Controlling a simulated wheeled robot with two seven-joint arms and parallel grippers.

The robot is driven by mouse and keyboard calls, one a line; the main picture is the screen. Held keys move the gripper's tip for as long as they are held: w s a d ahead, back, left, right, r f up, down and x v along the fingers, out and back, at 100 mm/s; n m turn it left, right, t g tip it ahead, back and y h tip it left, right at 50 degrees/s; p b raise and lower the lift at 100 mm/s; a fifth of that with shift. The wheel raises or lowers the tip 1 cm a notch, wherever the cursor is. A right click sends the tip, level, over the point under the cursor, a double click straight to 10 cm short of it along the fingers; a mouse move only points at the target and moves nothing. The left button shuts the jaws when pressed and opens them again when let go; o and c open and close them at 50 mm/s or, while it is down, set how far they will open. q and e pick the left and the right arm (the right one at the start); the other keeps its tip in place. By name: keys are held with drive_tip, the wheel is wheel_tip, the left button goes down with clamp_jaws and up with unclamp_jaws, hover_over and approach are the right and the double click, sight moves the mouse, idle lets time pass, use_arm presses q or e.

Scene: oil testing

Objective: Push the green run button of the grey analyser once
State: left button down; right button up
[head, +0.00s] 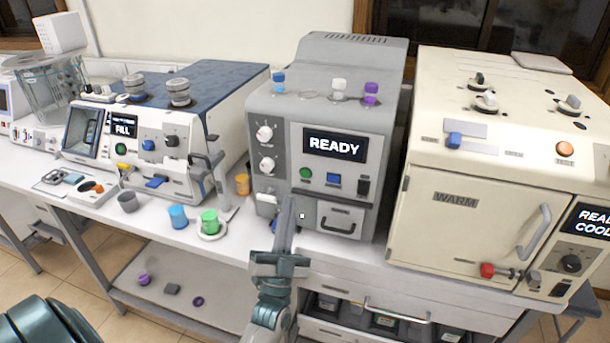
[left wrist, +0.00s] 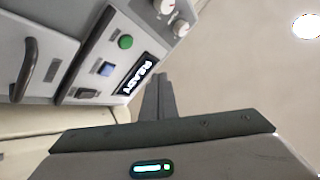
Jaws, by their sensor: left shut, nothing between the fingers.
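The grey analyser (head: 345,90) stands on the bench in the middle of the head view, its display (head: 333,145) reading READY. Its round green run button (head: 306,174) sits below the display's left end, left of a blue square button (head: 334,179). In the left wrist view the green button (left wrist: 125,41) shows beside the display (left wrist: 140,76). My left gripper (head: 287,203) is shut and empty, in front of the analyser's lower front, below the green button. In the left wrist view its fingers (left wrist: 158,95) appear apart from the button. My right gripper is not in view.
A cream oven (head: 470,190) marked WARM stands right of the analyser. A white machine (head: 165,130) showing FILL stands left.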

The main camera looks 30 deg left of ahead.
sight(305, 174)
use_arm(q)
drive_tip(key=w+a+b, duration=0.2)
drive_tip(key=w, duration=0.5)
drive_tip(key=shift+w, duration=0.3)
idle(0.4)
idle(0.9)
idle(0.7)
drive_tip(key=shift+w+b, duration=0.35)
drive_tip(key=shift+w, duration=0.25)
idle(0.5)
